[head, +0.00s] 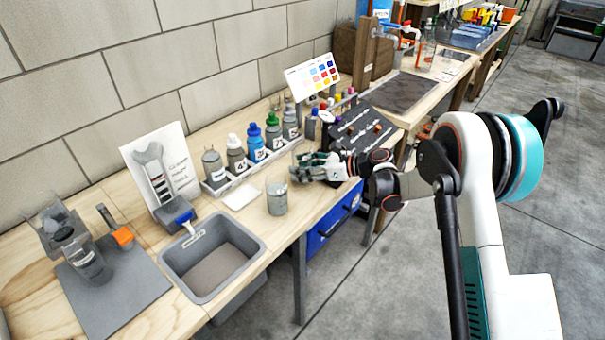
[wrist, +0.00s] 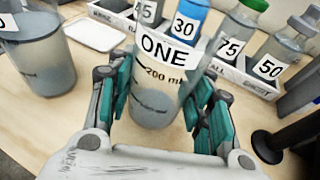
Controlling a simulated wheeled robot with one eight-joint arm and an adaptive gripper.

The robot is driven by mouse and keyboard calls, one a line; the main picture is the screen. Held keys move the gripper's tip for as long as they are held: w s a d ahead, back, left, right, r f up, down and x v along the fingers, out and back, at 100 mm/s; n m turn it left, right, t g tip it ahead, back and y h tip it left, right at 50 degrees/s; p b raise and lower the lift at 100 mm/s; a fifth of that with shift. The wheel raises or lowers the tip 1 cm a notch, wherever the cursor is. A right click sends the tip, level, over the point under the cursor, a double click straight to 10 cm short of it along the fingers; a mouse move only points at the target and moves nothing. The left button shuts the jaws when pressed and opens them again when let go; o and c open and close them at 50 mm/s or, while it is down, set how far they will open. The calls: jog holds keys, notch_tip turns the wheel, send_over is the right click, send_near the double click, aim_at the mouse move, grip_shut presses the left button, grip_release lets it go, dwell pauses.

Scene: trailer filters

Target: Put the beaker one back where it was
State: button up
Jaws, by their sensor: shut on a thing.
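The beaker labelled ONE (wrist: 158,88) is clear, with a 200 ml mark and grey contents low inside. In the wrist view it stands upright between the teal-padded fingers of my gripper (wrist: 165,105), which is shut on it. In the head view my gripper (head: 318,168) is over the bench, in front of the bottle rack; the beaker in it is hard to make out there. I cannot tell whether its base touches the bench. A second beaker (head: 277,198) with grey contents stands to the left; it also shows in the wrist view (wrist: 40,60), its label cut off.
A labelled rack (head: 240,178) of numbered bottles runs behind my gripper. A white pad (head: 240,195) lies before it. A grey basin (head: 262,242) and a grey mat (head: 115,295) with a vessel (head: 85,260) are at left. A dark sloped board (head: 350,140) is close on the right.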

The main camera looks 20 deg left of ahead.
jog(key=shift+f, duration=0.9)
jog(key=shift+r, duration=0.1)
jog(key=o, duration=1.3)
jog(key=shift+r, duration=0.1)
jog(key=p+v, duration=0.3)
jog(key=v, duration=0.9)
